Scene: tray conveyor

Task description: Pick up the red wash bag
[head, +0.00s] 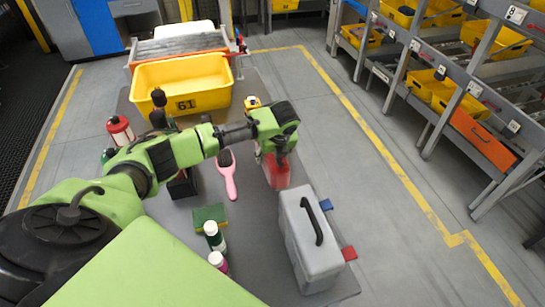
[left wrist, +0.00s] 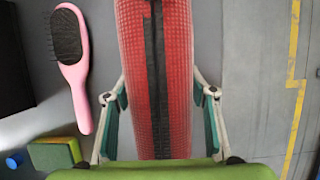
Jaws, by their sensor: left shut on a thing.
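The red wash bag (left wrist: 182,80) has a textured surface and a black zip down its middle. In the left wrist view it stands between the two fingers of my left gripper (left wrist: 158,110), which is shut on it. In the head view the bag (head: 276,172) shows under my left gripper (head: 274,156), partly covered by the hand. I cannot tell whether the bag touches the table. My right gripper is in neither view.
A pink hairbrush (head: 229,178) lies left of the bag. A grey case with a black handle (head: 300,240) stands nearer. A green sponge (head: 210,217) and bottles (head: 215,236) are front left. A yellow bin (head: 184,72) is behind. Shelves with yellow bins stand right.

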